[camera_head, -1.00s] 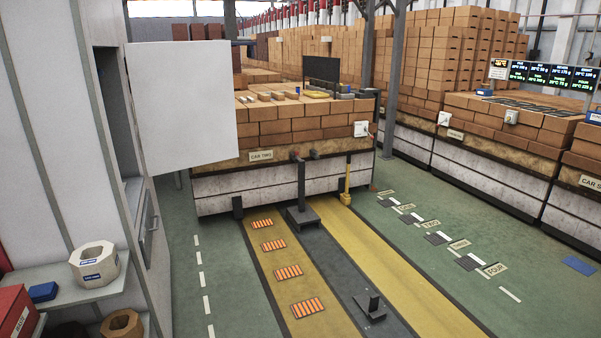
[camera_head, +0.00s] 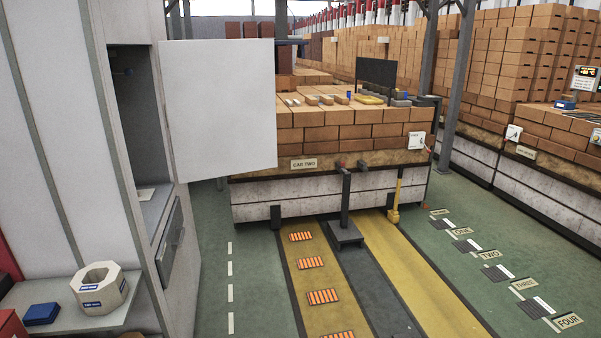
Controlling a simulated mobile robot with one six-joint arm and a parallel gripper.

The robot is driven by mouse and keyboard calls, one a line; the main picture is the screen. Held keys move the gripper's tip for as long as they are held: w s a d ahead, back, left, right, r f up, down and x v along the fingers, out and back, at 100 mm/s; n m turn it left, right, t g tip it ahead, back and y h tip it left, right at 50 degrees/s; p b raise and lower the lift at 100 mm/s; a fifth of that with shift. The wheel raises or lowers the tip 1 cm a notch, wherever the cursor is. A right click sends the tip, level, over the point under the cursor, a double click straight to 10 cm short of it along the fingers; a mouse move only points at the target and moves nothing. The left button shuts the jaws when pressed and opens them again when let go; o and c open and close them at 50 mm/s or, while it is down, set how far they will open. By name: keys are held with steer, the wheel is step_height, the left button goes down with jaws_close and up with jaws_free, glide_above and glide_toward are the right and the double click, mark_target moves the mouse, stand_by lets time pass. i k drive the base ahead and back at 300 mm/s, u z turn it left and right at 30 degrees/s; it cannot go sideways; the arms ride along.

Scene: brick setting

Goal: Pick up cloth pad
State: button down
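I cannot tell for sure which thing is the cloth pad. A flat dark blue block-like item (camera_head: 42,314) lies on the grey shelf (camera_head: 135,312) at the lower left, beside a cream octagonal ring (camera_head: 99,288) with blue labels. A flat yellow item (camera_head: 370,100) lies among small pieces on top of the brick-loaded car marked CAR TWO (camera_head: 303,164). My gripper is not in view.
A white cabinet with its door (camera_head: 218,105) swung open stands at the left, above a drawer (camera_head: 170,238). Green floor (camera_head: 255,270) is clear in front. A dark post (camera_head: 345,205) stands before the car, between yellow strips. Floor signs line the right.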

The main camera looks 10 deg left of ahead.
mark_target(44, 313)
steer(key=u, duration=0.45)
steer(key=i, duration=0.6)
steer(key=u, duration=0.9)
steer(key=i, duration=0.8)
steer(key=u, duration=0.4)
